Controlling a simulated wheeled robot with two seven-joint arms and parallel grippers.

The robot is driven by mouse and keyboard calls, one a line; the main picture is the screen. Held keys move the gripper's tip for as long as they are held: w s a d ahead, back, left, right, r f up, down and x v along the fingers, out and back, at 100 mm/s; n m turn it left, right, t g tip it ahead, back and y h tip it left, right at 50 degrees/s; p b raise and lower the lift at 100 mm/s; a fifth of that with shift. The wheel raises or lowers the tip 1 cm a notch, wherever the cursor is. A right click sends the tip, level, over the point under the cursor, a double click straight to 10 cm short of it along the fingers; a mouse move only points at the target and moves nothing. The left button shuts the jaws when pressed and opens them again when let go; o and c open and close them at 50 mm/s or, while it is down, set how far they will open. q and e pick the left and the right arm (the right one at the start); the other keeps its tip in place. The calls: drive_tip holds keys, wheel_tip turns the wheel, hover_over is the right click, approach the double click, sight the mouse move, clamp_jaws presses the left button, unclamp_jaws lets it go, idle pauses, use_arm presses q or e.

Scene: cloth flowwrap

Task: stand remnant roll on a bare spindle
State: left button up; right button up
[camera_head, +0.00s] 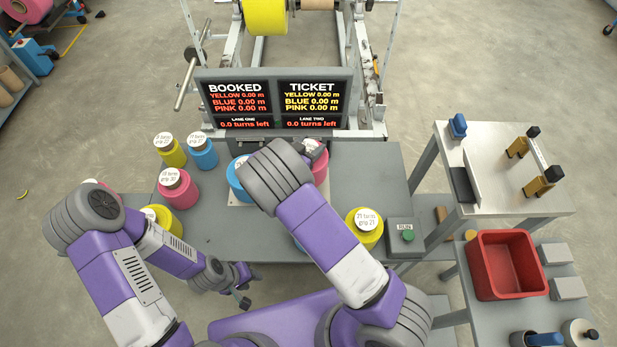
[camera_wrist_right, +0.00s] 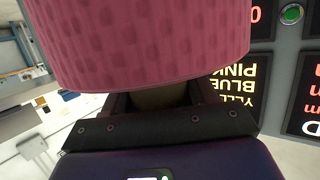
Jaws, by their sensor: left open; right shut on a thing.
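A pink roll (camera_head: 320,168) is in my right gripper (camera_head: 314,150), mostly hidden behind my right arm in the head view. In the right wrist view the pink roll (camera_wrist_right: 150,45) fills the top, and the right gripper (camera_wrist_right: 152,98) is shut on its tan core end. I cannot tell whether the roll touches anything below. A blue roll (camera_head: 236,180) stands just left of my right forearm, partly covered, on a pale base. My left gripper (camera_head: 243,297) is open and empty, low in front of the table. I cannot make out a bare spindle.
Labelled yellow (camera_head: 172,156), blue (camera_head: 203,155) and pink (camera_head: 179,191) rolls stand on the grey table (camera_head: 375,165). Another yellow roll (camera_head: 365,232) stands near the RUN button box (camera_head: 405,236). A display board (camera_head: 277,102) rises behind. A red bin (camera_head: 505,265) sits at right.

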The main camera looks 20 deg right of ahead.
wheel_tip(320, 180, down, 9)
drive_tip(key=b, duration=0.2)
drive_tip(key=shift+r+b, duration=0.15)
drive_tip(key=shift+b, duration=0.15)
drive_tip(key=shift+f, duration=0.25)
drive_tip(key=o, duration=1.4)
drive_tip(key=shift+r, duration=0.1)
drive_tip(key=shift+o, duration=0.2)
drive_tip(key=shift+r, duration=0.1)
drive_tip(key=p+v, duration=0.3)
drive_tip(key=v, duration=0.9)
